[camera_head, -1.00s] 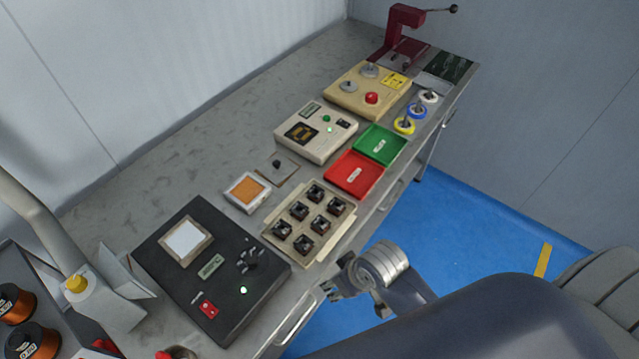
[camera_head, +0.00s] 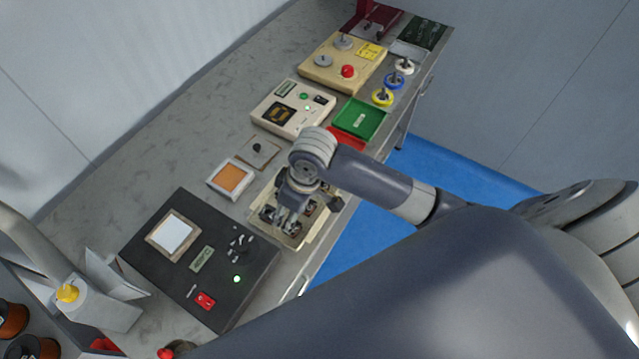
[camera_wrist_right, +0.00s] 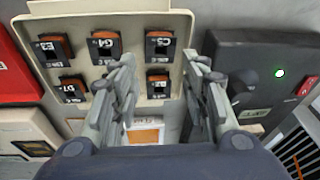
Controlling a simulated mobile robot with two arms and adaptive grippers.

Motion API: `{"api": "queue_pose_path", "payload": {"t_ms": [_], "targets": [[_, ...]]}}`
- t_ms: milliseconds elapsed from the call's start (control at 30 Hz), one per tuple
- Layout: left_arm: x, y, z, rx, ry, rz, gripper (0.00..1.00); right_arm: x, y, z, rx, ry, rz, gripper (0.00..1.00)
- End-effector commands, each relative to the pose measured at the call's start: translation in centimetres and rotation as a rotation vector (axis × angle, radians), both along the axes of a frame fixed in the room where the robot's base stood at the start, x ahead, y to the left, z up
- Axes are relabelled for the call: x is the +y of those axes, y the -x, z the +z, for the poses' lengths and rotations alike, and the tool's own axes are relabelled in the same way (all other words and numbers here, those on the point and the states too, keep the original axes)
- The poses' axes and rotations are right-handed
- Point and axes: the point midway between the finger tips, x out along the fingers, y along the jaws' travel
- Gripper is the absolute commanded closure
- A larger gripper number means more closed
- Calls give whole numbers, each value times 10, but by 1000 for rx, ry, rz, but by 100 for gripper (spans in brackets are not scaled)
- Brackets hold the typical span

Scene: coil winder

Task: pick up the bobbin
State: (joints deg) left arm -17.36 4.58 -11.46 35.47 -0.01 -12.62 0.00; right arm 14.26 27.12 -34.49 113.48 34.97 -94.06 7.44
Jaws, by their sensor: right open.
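Several dark bobbins with orange-brown windings sit in the compartments of a beige tray (camera_head: 276,238). In the right wrist view, the tray (camera_wrist_right: 110,20) holds labelled bobbins in two rows, among them a top-right bobbin (camera_wrist_right: 158,45) and a bobbin below it (camera_wrist_right: 158,85). My right gripper (camera_head: 284,222) points down over the tray and hides part of it. In the wrist view, its open fingers (camera_wrist_right: 160,66) frame these two right-hand bobbins, with nothing held. The left finger partly covers the middle of the lower row. My left gripper is out of view.
A black box (camera_head: 200,262) with a green light stands in front of the tray. An orange pad (camera_head: 230,178), a cream meter (camera_head: 292,108), a green tray (camera_head: 360,118) and a partly hidden red tray (camera_head: 345,141) lie around it. The bench's wall side is bare.

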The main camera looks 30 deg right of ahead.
Motion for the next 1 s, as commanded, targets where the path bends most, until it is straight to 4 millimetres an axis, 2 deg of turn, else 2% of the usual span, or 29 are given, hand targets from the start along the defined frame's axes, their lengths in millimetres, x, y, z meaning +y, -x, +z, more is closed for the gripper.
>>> {"api": "queue_pose_path", "payload": {"t_ms": [33,300,433,600,667,1000], "targets": [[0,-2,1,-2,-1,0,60,-9,-13,5,8,28,8,58],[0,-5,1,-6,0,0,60,-65,-59,30,94,141,-22,58],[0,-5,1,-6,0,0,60,-89,-74,44,123,175,-60,58],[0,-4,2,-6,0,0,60,-104,-81,52,144,192,-87,58],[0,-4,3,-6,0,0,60,-105,-81,49,148,193,-90,58],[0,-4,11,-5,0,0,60,-105,-81,3,146,192,-89,58]]}}
